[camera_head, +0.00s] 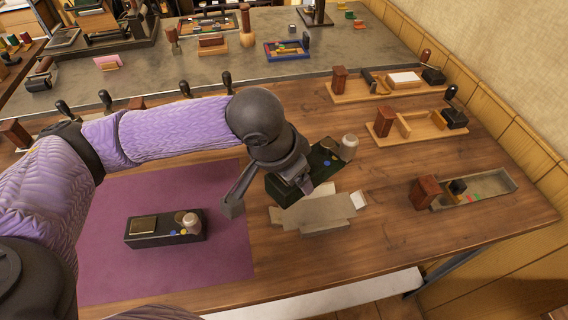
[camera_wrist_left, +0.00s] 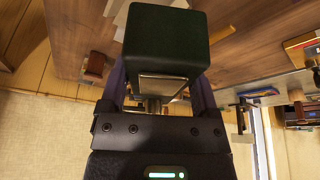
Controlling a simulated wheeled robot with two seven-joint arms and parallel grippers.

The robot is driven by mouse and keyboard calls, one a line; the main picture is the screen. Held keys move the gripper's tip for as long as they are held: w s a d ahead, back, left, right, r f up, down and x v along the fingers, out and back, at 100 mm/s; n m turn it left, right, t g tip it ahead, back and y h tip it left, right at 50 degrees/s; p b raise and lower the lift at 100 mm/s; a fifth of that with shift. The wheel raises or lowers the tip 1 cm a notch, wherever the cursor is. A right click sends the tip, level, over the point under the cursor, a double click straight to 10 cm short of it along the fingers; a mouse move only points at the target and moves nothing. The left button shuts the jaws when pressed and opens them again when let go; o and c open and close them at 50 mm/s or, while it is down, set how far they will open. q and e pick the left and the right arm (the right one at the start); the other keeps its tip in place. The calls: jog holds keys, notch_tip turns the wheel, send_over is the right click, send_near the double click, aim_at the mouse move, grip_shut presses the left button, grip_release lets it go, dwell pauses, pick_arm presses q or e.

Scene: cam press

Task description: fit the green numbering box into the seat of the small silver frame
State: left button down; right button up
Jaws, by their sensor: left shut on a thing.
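The dark green numbering box (camera_head: 322,164) is held in my left gripper (camera_head: 283,182), above the table. It appears tilted, with a blue dot and a pale round knob on its right end. In the left wrist view, the box (camera_wrist_left: 180,42) sits between the fingers, one plain dark green end towards the camera. A pale grey, low piece with side tabs (camera_head: 318,213), which looks like the small silver frame, lies on the wood just below the box in the picture. The gripper and box cover part of its far side; its seat is not clearly visible. My right gripper is not in view.
A black box with a brass plate (camera_head: 143,226) lies on the purple mat (camera_head: 105,275). A grey tray with a red-brown block (camera_head: 490,188) and two wooden holders (camera_head: 412,130) stand at the right. Bare wood surrounds the pale piece on its right and front.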

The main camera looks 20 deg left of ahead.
pick_arm(q)
jog(key=m, duration=0.1)
jog(key=w+d+f+m+h+p, duration=0.1)
jog(key=m, duration=0.1)
jog(key=shift+w+g, duration=0.1)
jog(key=shift+g, duration=0.2)
jog(key=shift+w+d+f+m+h+p, duration=0.1)
jog(key=shift+d+f+m+h+p, duration=0.15)
jog(key=shift+m, duration=0.25)
jog(key=shift+w+d+f+m+h+p, duration=0.1)
jog(key=shift+m+h+p, duration=0.05)
jog(key=shift+m+p, duration=0.3)
jog(key=shift+w+f+m, duration=0.1)
jog(key=shift+f+m, duration=0.2)
jog(key=shift+m, duration=0.15)
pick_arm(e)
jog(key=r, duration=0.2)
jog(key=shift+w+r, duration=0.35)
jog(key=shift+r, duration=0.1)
pick_arm(q)
jog(key=shift+r+p, duration=0.2)
jog(key=shift+p, duration=0.5)
notch_tip(320, 180, down, 6)
jog(key=b, duration=0.3)
jog(key=shift+f, duration=0.1)
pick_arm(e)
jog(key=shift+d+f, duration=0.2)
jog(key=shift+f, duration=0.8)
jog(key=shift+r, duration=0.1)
